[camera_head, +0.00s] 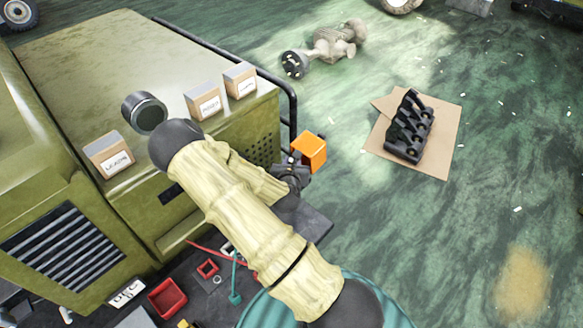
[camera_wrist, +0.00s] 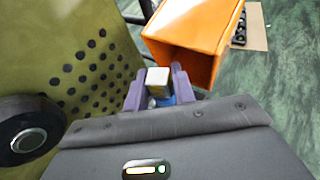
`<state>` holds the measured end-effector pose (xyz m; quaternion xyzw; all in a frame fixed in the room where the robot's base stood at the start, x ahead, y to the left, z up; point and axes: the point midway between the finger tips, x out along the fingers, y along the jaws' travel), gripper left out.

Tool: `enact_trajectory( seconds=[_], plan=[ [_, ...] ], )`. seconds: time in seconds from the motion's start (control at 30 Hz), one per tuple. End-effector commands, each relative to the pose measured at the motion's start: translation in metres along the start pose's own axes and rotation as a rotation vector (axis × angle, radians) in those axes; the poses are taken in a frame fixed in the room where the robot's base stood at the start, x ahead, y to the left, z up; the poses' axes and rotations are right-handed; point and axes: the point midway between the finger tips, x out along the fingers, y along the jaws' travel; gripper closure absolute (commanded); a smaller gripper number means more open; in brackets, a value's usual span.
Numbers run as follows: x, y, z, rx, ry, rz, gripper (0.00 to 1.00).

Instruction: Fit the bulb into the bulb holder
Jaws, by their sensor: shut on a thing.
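My gripper (camera_wrist: 158,75) is shut on a small pale block-shaped piece (camera_wrist: 157,82) with some blue below it, seen between its two purple fingers in the wrist view. This piece appears to be the bulb, but its shape is only partly visible. An orange open-ended housing (camera_wrist: 195,30) is just beyond and to the right of the fingers, its dark opening facing my gripper. It may be the bulb holder; no socket can be made out inside. In the head view the orange housing (camera_head: 309,151) is beside my dark gripper (camera_head: 291,172), and the held piece cannot be made out.
A green machine body (camera_head: 120,55) with labelled boxes (camera_head: 203,103) stands at left. A dark rail (camera_head: 291,105) runs along its edge close to my gripper. A black rack-like part (camera_head: 410,126) lies on cardboard (camera_head: 437,155) on the green floor. Floor at right is mostly clear.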

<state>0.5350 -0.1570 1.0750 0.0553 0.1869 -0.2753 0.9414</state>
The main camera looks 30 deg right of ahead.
Motion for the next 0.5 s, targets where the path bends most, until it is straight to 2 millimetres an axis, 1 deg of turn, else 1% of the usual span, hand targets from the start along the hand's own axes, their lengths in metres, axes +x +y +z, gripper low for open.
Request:
enact_trajectory(
  seconds=[0.07, 0.2, 0.3, 0.47, 0.5],
  plan=[
    [0.003, -0.001, -0.01, -0.002, 0.006, -0.003, 0.96],
    [0.009, -0.001, -0.022, -0.001, 0.003, -0.002, 0.96],
    [0.01, -0.001, -0.026, 0.0, 0.002, -0.002, 0.96],
    [0.01, 0.001, -0.026, -0.001, 0.001, 0.001, 0.96],
    [0.009, 0.001, -0.026, -0.002, 0.001, 0.002, 0.69]
  ],
)
